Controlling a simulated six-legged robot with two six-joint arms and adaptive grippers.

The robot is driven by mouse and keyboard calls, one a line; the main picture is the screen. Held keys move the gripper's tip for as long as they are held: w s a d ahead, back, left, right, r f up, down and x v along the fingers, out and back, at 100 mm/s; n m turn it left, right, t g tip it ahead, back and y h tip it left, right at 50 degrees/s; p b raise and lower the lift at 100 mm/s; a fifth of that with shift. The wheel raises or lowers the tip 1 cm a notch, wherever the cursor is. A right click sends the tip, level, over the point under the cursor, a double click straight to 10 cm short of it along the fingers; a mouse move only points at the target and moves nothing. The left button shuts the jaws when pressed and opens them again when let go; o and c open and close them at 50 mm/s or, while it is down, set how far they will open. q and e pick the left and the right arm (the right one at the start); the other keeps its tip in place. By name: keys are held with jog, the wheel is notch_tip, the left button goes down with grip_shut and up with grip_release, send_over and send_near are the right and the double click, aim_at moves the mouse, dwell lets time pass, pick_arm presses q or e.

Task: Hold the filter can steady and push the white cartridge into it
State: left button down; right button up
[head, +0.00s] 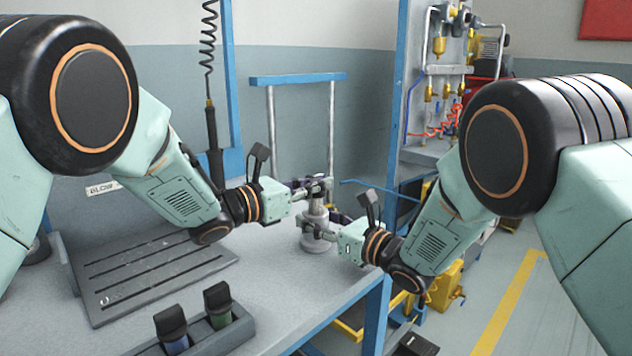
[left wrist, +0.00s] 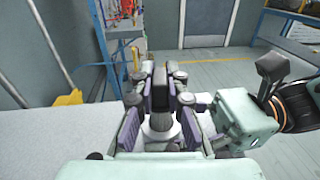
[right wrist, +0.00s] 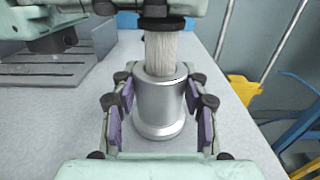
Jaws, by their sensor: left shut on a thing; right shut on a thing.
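The grey metal filter can (right wrist: 158,108) stands upright on the bench, between the purple pads of my right gripper (right wrist: 160,100), which is shut on it. The white pleated cartridge (right wrist: 170,50) stands upright above the can, its lower end at the can's mouth and most of its length showing. How deep it sits is hard to tell. My left gripper (head: 318,188) is shut on the cartridge's dark top (right wrist: 163,23). In the head view, the can (head: 316,242) is partly hidden by my right gripper. The left wrist view shows the left fingers (left wrist: 160,100) close together, hiding most of the cartridge.
A slotted grey plate (head: 150,270) lies on the bench at the left. A tray with two dark-capped bottles (head: 218,300) sits at the front. The bench's blue edge (head: 340,305) is close to the can's right. A blue-topped frame (head: 298,79) stands behind.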

aim_at(310, 204)
pick_arm(q)
jog(key=shift+f, duration=1.95)
jog(key=c, duration=1.3)
grip_release()
jog(key=v, duration=1.2)
